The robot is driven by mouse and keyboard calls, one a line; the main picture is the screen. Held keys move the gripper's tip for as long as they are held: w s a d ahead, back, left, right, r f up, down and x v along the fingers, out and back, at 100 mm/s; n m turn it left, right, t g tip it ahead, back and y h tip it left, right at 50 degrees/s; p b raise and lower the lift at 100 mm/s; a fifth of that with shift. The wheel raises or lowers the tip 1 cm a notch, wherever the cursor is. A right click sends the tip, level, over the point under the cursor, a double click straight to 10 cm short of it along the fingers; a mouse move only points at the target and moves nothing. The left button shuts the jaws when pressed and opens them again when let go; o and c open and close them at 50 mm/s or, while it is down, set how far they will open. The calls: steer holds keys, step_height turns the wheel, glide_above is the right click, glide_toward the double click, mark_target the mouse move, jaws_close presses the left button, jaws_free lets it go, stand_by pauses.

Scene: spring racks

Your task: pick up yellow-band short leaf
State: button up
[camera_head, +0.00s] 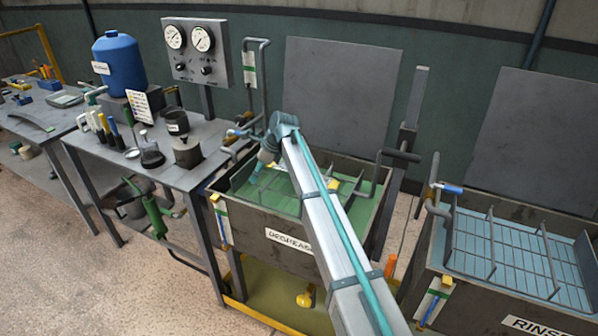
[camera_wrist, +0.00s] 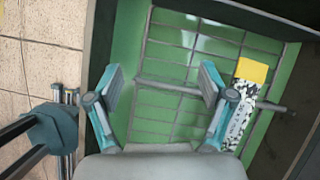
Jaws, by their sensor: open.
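The yellow-band leaf shows in the wrist view as a narrow strip with a black-and-white speckled face (camera_wrist: 238,118) and a yellow band (camera_wrist: 252,70) at its far end. It stands at the right side of a wire rack (camera_wrist: 168,84) over green liquid. My gripper (camera_wrist: 164,80) is open and empty, with its fingers spread over the rack, left of the leaf. The right finger partly overlaps the leaf's near part in the picture. In the head view my gripper (camera_head: 257,172) points down into the green degrease tank (camera_head: 290,243); my arm hides part of the tank.
The tank's dark walls (camera_wrist: 101,45) enclose the rack, and a rod crosses it. A rinse tank (camera_head: 470,292) with an empty-looking wire rack stands at right. A bench (camera_head: 205,178) with pots, tools and a gauge panel (camera_head: 197,50) stands at left.

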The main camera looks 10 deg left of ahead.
steer(key=w+d+r+m+h+p, duration=0.15)
steer(key=w+d, duration=0.25)
steer(key=d, duration=0.5)
steer(key=w+d+r+m, duration=0.2)
steer(key=w+d+r, duration=0.1)
steer(key=d, duration=0.7)
steer(key=shift+t, duration=0.3)
steer(key=x, duration=0.2)
steer(key=p+x, duration=0.1)
steer(key=x, duration=0.2)
steer(key=shift+w, duration=0.2)
steer(key=shift+w+a+f+p, duration=0.15)
steer(key=shift+a+f+p, duration=0.4)
steer(key=shift+p, duration=0.2)
steer(key=shift+p+x, duration=0.7)
steer(key=shift+x, duration=1.3)
steer(key=c, duration=1.5)
steer(key=shift+w+r, duration=0.1)
jaws_close()
steer(key=shift+r, duration=0.1)
